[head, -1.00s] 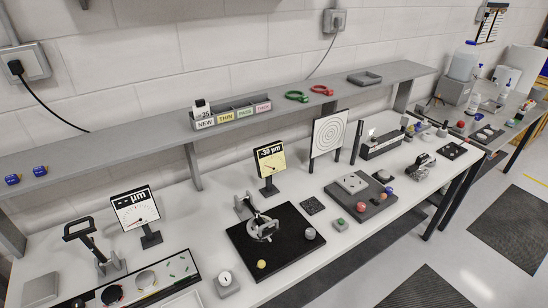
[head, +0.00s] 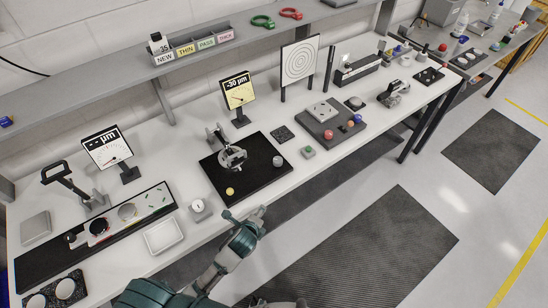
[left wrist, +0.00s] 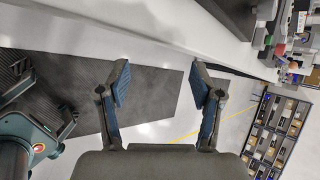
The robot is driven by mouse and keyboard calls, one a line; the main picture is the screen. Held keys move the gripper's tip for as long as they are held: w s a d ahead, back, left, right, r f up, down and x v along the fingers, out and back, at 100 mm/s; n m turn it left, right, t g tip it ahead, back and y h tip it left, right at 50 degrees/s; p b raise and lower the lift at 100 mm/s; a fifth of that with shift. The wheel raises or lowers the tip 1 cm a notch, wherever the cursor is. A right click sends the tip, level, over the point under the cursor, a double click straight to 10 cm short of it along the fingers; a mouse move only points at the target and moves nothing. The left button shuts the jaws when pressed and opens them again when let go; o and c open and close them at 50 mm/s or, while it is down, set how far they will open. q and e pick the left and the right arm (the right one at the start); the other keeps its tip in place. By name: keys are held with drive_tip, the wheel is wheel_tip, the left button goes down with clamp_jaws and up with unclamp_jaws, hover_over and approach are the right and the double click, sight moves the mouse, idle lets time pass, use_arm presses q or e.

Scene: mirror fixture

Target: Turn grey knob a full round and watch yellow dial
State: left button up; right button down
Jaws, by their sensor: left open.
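The yellow dial (head: 238,92) stands upright on a post behind the black board, its display reading -30 µm. The grey knob (head: 278,161) sits at the right side of the black board (head: 255,178), beside a round mirror mount (head: 232,157). A yellow knob (head: 230,191) is at the board's front left. My left gripper (head: 245,213) is at the table's front edge, in front of the board and apart from the grey knob. In the left wrist view my left gripper (left wrist: 160,85) is open with nothing between its fingers.
A small white-faced gauge block (head: 199,209) and a white tray (head: 164,236) lie left of my gripper. A grey plate with coloured balls (head: 330,124) is right of the board. A white dial (head: 107,149) stands left. Dark mats (head: 365,245) cover the floor.

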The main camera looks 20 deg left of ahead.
use_arm(q)
drive_tip(key=w+r+m+t, duration=0.3)
drive_tip(key=w+r+m, duration=0.25)
drive_tip(key=m, duration=0.25)
drive_tip(key=m+t, duration=0.1)
drive_tip(key=m, duration=0.5)
approach(278, 161)
drive_tip(key=shift+x, duration=1)
drive_tip(key=x, duration=0.8)
drive_tip(key=shift+s+a+b, duration=0.1)
drive_tip(key=shift+a+b, duration=0.1)
drive_tip(key=shift+b, duration=0.2)
drive_tip(key=shift+w+d+f, duration=0.15)
drive_tip(key=shift+w, duration=0.3)
drive_tip(key=c, duration=1.2)
drive_tip(key=shift+o, duration=0.2)
use_arm(e)
drive_tip(key=shift+s+a+f, duration=0.1)
drive_tip(key=shift+a+f, duration=0.2)
drive_tip(key=shift+a, duration=0.45)
use_arm(q)
drive_tip(key=shift+n, duration=0.3)
use_arm(e)
drive_tip(key=shift+a+r, duration=0.1)
